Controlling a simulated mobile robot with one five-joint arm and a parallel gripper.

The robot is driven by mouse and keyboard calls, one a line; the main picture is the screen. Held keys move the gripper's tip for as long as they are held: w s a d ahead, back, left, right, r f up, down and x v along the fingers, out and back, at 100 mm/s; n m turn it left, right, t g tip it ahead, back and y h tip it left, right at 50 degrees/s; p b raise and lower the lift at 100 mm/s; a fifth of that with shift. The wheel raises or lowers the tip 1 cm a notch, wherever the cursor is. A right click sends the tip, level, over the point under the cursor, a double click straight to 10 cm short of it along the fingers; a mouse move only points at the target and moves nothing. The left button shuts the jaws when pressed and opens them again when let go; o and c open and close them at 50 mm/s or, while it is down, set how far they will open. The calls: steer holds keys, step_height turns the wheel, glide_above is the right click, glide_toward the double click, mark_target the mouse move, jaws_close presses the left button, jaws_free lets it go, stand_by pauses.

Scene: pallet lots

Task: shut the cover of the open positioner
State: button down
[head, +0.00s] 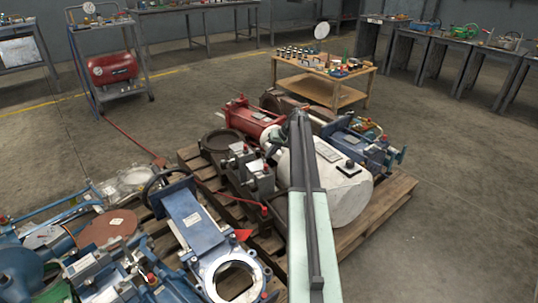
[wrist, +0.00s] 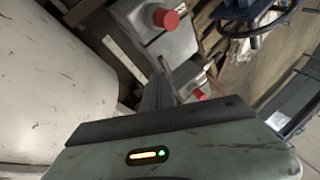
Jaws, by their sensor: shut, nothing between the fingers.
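Two grey box-shaped positioners with red caps stand on the pallet left of my arm in the head view, a farther one (head: 238,158) and a nearer one (head: 259,181). In the wrist view one grey box (wrist: 150,32) with a red cap is at the top, and another (wrist: 188,78) lies just beyond my fingers. I cannot tell which positioner is open, and no raised cover shows clearly. My gripper (wrist: 157,91) is shut and empty, close to the grey boxes; contact cannot be told. My forearm hides part of the pallet in the head view.
A large white rounded body (head: 322,185) lies right beside the boxes. A blue gate valve (head: 190,220) with a black handwheel (head: 165,186) lies to the left, and a red cylinder (head: 250,120) behind. Open floor lies right of the wooden pallet (head: 385,205).

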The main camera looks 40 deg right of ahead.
step_height(320, 180, up, 5)
steer(key=p, duration=0.5)
steer(key=s+d, duration=0.5)
steer(key=d, duration=0.4)
steer(key=shift+s+r, duration=0.2)
steer(key=shift+r, duration=0.1)
